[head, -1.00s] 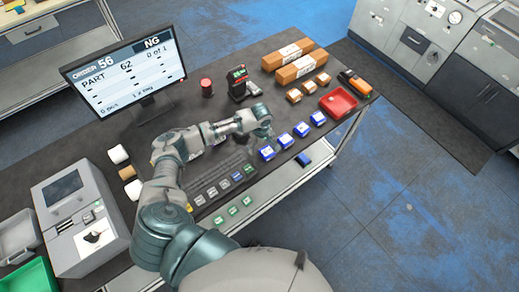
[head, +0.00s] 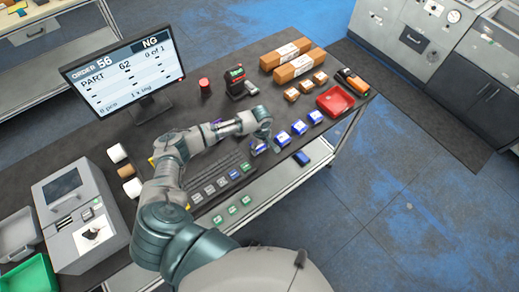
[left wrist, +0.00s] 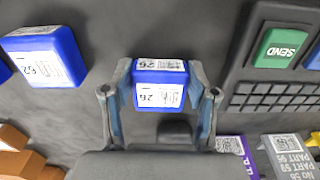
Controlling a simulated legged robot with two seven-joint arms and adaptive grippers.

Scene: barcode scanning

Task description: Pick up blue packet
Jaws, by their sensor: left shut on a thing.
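A blue packet (head: 258,149) with a white label is at the near end of the row of blue packets on the dark table. My left gripper (head: 262,140) is on it from above in the head view. In the left wrist view the gripper (left wrist: 160,95) has one finger on each side of the blue packet (left wrist: 160,70), shut on it. Whether the packet is clear of the table I cannot tell. Other blue packets (head: 299,128) stand in line to the right, and one (left wrist: 45,55) shows at left in the left wrist view. My right gripper is not in view.
A keyboard (head: 222,178) lies left of the held packet. A red tray (head: 336,101), small brown boxes (head: 306,86) and a scanner (head: 236,82) stand farther back. A monitor (head: 125,75) is at the left. Another blue item (head: 302,158) lies on the lower shelf.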

